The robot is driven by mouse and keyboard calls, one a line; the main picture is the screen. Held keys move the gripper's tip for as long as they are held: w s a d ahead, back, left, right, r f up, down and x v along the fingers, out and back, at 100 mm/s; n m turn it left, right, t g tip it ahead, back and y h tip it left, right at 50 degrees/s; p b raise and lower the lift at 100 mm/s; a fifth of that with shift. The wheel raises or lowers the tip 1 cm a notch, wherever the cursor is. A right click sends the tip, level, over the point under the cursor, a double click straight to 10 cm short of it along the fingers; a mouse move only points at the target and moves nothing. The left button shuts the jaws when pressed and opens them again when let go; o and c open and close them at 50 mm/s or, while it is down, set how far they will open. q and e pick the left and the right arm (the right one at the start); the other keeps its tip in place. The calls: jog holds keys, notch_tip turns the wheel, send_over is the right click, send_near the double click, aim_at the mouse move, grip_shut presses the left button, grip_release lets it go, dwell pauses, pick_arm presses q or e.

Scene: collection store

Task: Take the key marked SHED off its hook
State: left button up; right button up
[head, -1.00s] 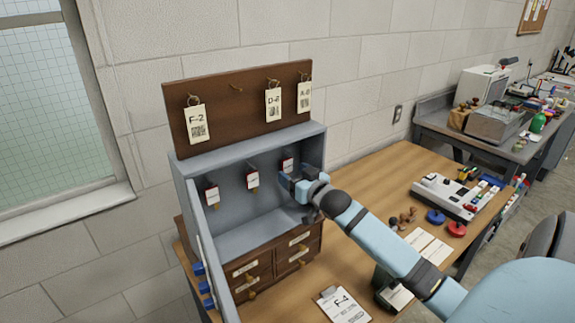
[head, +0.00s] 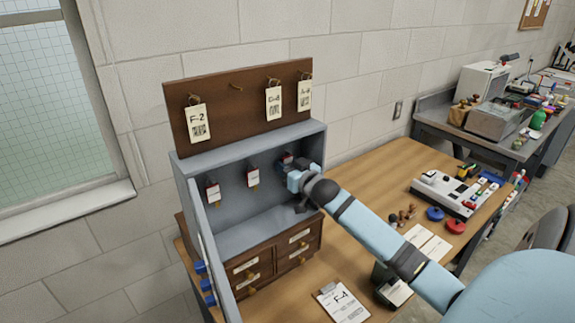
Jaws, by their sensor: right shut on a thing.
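An open grey key cabinet (head: 262,134) stands on the wooden desk. My right gripper (head: 284,160) reaches in from the right and is shut on the rightmost key, at the right end of the row. The gripper mostly hides that key, so I cannot tell whether it is still on its hook. The writing on the key tags is too small to read, so I cannot tell which says SHED. My left gripper is not in view.
A brown board (head: 235,105) with paper tags on hooks rises above the cabinet. The cabinet door (head: 202,245) stands open at the left. Small drawers (head: 275,262) sit below. A clipboard (head: 342,302), stamps and a grey-white device (head: 445,195) lie on the desk.

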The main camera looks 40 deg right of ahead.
jog(key=shift+r, duration=0.15)
jog(key=s+a+b, duration=0.2)
jog(key=s+b, duration=0.1)
jog(key=s, duration=1.5)
jog(key=shift+r, duration=0.2)
jog(key=shift+r, duration=0.1)
jog(key=shift+r+p, duration=0.35)
jog(key=shift+p, duration=0.35)
jog(key=shift+s, duration=0.15)
jog(key=shift+s+a+r+p, duration=0.1)
jog(key=shift+s+a+p, duration=0.05)
jog(key=shift+s+p, duration=0.95)
